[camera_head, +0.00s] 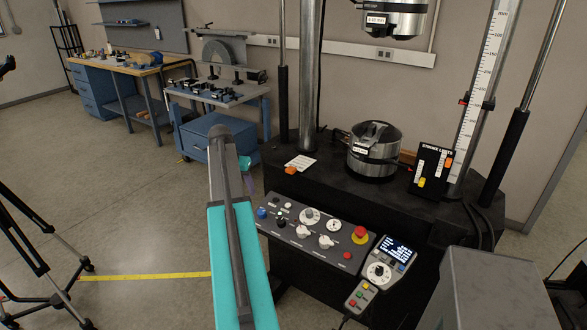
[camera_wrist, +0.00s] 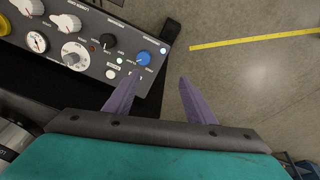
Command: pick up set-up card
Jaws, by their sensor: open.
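The set-up card, a small white printed card (camera_head: 300,163), lies on the left part of the machine's black bed (camera_head: 330,192) in the head view. A small orange piece sits at its near left edge. The card does not show in the wrist view. My gripper (camera_head: 249,178) is to the left of the card in the head view, partly hidden behind my arm. In the wrist view my gripper (camera_wrist: 158,80) has its two purple fingers apart with nothing between them. The left finger overlaps the control panel's edge; the right is over bare floor.
The control panel (camera_head: 315,230) with knobs and a red stop button lies in front of the bed. A round metal fixture (camera_head: 374,150) and the stroke limits block (camera_head: 431,170) stand right of the card. A steel column (camera_head: 308,75) rises behind it. A blue cart (camera_head: 215,135) stands behind left.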

